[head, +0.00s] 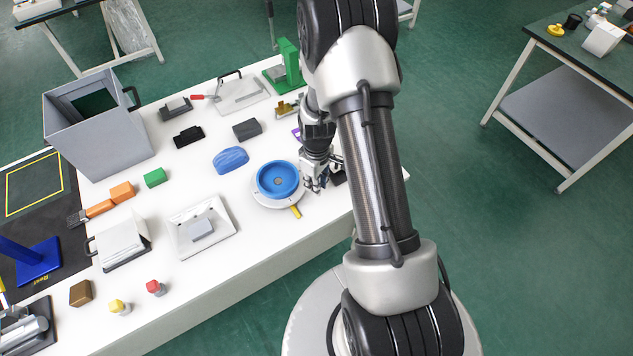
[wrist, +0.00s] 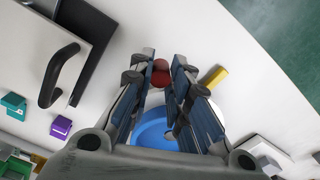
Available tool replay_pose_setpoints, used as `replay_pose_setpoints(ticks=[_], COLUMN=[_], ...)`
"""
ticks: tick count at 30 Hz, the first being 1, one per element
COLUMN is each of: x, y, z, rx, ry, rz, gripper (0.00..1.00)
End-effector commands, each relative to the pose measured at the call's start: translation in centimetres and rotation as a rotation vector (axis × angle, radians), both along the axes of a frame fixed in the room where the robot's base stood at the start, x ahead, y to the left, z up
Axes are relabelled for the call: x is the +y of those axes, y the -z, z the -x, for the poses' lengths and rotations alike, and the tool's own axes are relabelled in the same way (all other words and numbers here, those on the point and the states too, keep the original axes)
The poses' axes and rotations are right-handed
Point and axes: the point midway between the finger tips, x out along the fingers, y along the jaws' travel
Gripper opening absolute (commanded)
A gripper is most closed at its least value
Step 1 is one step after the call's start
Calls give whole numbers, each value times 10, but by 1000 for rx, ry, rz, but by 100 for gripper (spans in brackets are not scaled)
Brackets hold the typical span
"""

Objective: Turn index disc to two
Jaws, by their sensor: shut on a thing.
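The index disc is a round white plate (head: 268,203) with a blue dish (head: 278,180) on top, on the white table. A yellow pointer (head: 295,211) sticks out at its front edge; it also shows in the wrist view (wrist: 212,77). My gripper (head: 318,184) is low at the right side of the disc. In the wrist view my gripper (wrist: 160,82) is shut on a red knob (wrist: 161,68) between its fingertips. The blue dish (wrist: 152,132) lies partly hidden behind the fingers. I cannot read any numbers on the disc.
A blue lump (head: 230,160) and a dark grey block (head: 247,129) lie behind the disc. A white tray (head: 190,245) with a grey block is to its left. A black handle (wrist: 58,75) rises near my gripper. The table in front of the disc is clear.

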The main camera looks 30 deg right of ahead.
Motion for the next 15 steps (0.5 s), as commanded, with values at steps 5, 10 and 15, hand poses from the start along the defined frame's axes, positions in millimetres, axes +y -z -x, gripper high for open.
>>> replay_pose_setpoints(ticks=[5, 10, 15], x=[0, 0, 0], y=[0, 0, 0], z=[0, 0, 0], rx=[0, 0, 0], ry=[0, 0, 0], rz=[0, 0, 0], gripper=[0, 0, 0])
